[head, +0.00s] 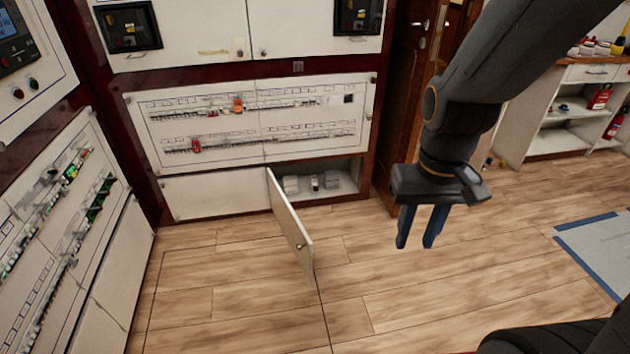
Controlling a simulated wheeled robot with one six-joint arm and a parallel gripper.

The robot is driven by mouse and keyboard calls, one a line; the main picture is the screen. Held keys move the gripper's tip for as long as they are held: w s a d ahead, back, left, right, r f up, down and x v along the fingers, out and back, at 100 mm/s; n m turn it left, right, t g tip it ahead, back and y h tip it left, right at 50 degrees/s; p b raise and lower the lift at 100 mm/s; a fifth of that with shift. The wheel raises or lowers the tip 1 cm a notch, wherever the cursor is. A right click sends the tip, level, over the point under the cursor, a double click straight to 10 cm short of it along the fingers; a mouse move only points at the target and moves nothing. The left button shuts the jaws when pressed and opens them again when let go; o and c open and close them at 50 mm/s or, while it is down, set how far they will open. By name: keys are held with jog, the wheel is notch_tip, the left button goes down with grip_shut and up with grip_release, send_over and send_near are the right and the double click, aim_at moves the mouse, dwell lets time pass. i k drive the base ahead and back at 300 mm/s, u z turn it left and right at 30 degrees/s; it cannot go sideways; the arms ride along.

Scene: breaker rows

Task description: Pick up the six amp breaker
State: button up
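The low cabinet compartment (350,172) under the breaker panel holds a few small pale breaker-like blocks. One block (290,184) sits at the left, a narrower one (315,183) with a dark mark in the middle, and another (333,180) at the right. Their ratings are too small to read, so I cannot tell which is the six amp one. My gripper (419,240) points down in front of and to the right of the compartment. Its two blue fingers are apart with nothing visible between them.
The compartment's door (290,222) stands open, jutting out over the wood floor (400,310). Above is a panel (250,122) with two breaker rows. Another breaker panel (55,230) stands at the left. White shelves (570,115) with red bottles stand at the right. The middle floor is clear.

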aim_at(314, 181)
jog(key=i, duration=1.45)
jog(key=u, duration=0.35)
